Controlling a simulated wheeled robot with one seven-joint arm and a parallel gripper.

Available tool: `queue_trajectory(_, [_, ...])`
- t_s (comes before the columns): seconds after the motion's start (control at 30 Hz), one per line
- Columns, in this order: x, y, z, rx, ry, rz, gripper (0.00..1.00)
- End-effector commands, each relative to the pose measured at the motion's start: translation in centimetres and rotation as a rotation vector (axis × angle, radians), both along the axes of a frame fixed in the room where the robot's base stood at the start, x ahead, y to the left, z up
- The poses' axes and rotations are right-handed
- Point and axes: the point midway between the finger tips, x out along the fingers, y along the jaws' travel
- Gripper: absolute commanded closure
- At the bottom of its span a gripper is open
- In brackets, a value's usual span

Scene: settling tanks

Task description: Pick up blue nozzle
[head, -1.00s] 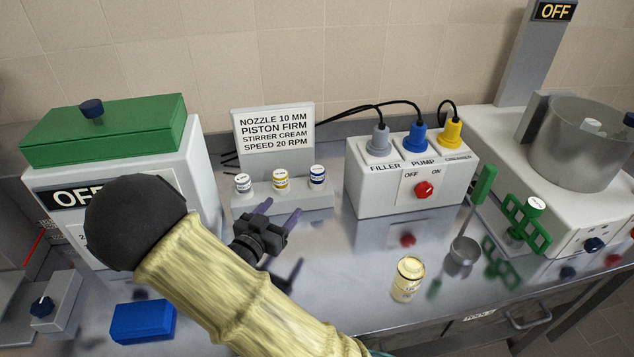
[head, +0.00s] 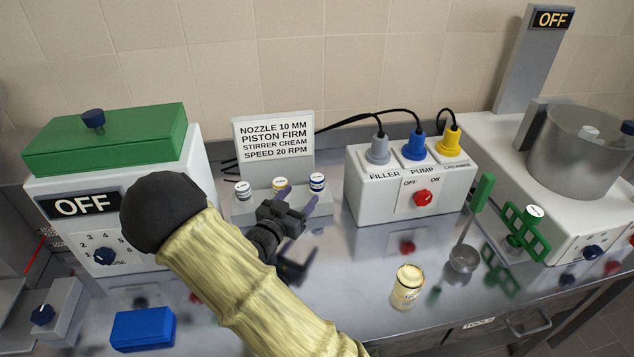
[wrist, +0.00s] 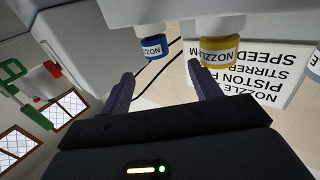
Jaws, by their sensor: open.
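The blue nozzle (head: 317,183) is a small white-and-blue cylinder with a label, at the right end of a grey stand below the sign. The yellow nozzle (head: 280,182) is beside it, partly hidden by a finger, and the grey nozzle (head: 243,190) is at the left end. My gripper (head: 297,198) is open and empty in front of the stand, near the yellow and blue nozzles. In the wrist view the blue nozzle (wrist: 154,47) shows beyond the gap between my fingertips (wrist: 160,78). The yellow nozzle (wrist: 219,51) is close to the right fingertip there.
The sign (head: 273,138) stands behind the nozzles. The plug box (head: 405,185) with a red switch is right of the stand. A jar (head: 407,287) and a ladle (head: 464,257) are on the steel counter. A machine with a green lid (head: 105,140) stands left.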

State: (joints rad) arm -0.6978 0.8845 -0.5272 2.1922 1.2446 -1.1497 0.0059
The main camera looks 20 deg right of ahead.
Motion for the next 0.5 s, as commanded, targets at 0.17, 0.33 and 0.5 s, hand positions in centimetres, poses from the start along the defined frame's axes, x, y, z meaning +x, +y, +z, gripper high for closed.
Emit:
queue_trajectory(0.17, [1.9,-2.4,0.1,-0.001,0.002,-0.002,0.37])
queue_trajectory(0.33, [2.5,-3.1,0.0,-0.001,0.001,0.0,0.37])
queue_trajectory(0.5, [2.5,-3.1,0.0,-0.001,0.001,0.0,0.37])
